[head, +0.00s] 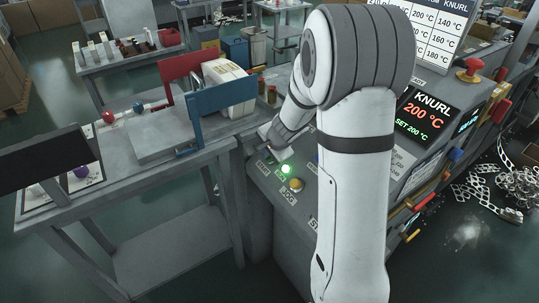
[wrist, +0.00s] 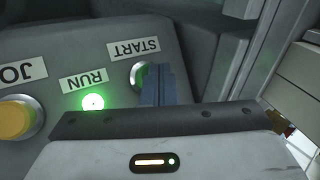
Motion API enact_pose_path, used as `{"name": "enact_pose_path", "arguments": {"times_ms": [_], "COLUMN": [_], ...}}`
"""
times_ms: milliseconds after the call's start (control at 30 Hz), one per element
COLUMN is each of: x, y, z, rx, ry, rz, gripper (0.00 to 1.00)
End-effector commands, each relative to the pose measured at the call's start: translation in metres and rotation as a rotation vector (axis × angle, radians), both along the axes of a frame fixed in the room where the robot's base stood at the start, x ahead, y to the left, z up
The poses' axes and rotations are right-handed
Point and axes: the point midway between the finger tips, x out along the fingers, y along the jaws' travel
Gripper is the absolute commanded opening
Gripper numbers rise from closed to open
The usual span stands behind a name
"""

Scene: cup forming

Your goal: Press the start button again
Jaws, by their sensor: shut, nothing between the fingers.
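The start button (wrist: 138,76) shows in the wrist view as a metal ring with a green part inside, beside the START label (wrist: 134,49). My gripper (wrist: 158,72) is shut and empty. Its blue-grey fingers overlap the right part of the button in this view and hide it; I cannot tell whether they touch it. In the head view my gripper (head: 270,146) is over the panel's far left part, and the arm hides much of the panel. The RUN lamp (wrist: 93,102) glows green, also in the head view (head: 286,169).
A yellow JOG button (wrist: 15,119) sits beyond the RUN lamp, also in the head view (head: 296,184). A display (head: 425,113) reads KNURL 200 °C, SET 200 °C. A grey table (head: 90,193) with a blue-and-red fixture stands left of the panel. A red knob (head: 470,68) is at right.

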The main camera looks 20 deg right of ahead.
Motion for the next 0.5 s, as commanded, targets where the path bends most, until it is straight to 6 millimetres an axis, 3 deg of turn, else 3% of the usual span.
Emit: {"name": "enact_pose_path", "arguments": {"times_ms": [500], "x": [-0.004], "y": [0.010], "z": [0.015], "rx": [-0.001], "ry": [0.001], "rz": [0.001], "gripper": [0.00]}}
